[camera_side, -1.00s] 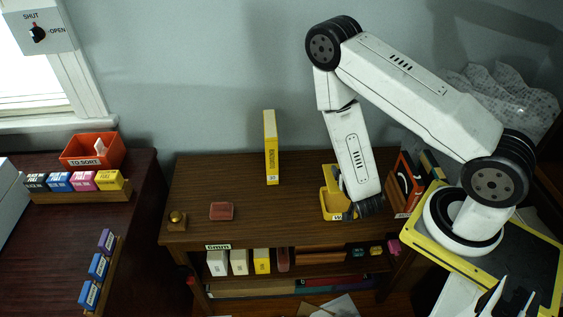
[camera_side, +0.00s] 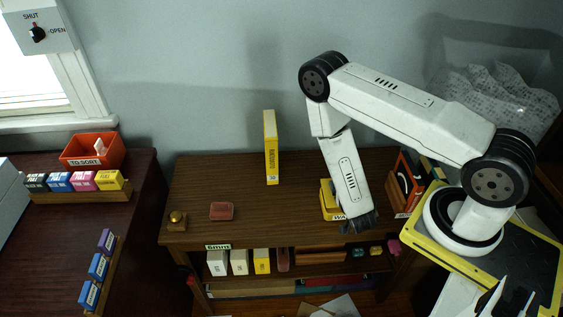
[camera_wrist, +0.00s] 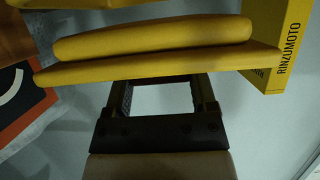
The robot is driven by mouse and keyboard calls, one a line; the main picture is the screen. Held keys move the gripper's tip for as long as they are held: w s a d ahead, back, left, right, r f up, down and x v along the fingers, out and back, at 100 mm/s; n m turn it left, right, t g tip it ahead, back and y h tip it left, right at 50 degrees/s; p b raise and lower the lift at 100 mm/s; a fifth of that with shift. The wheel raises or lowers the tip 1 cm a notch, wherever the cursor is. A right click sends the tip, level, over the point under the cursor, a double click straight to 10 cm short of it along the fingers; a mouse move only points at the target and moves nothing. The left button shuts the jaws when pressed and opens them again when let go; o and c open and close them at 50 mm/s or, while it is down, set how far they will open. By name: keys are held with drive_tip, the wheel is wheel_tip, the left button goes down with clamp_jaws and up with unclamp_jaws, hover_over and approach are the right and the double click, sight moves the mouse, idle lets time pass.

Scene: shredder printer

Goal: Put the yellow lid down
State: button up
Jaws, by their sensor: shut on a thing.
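The yellow lid (camera_wrist: 155,55) spans the upper part of the wrist view, with a raised rounded panel along it. My gripper (camera_wrist: 163,88) is shut on it, with the dark fingers meeting its near edge. In the side view my gripper (camera_side: 362,222) is low over the front right of the brown desk. It stands just right of a yellow device (camera_side: 331,199) with a small label. My forearm hides the device's right part, and I cannot clearly tell lid from body there.
A tall yellow box (camera_side: 271,148) stands upright behind and left; it also shows in the wrist view (camera_wrist: 288,40). Black and orange items (camera_side: 405,183) stand close right of my gripper. A red block (camera_side: 221,211) and a brass bell (camera_side: 177,218) lie left. The desk's middle is clear.

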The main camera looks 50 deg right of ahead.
drive_tip(key=shift+f, duration=1.15)
drive_tip(key=shift+f, duration=0.2)
drive_tip(key=o, duration=1.2)
drive_tip(key=shift+c, duration=0.2)
drive_tip(key=shift+a, duration=0.1)
drive_tip(key=v, duration=0.7)
drive_tip(key=shift+s, duration=0.25)
drive_tip(key=shift+a+r, duration=0.15)
drive_tip(key=shift+a, duration=0.05)
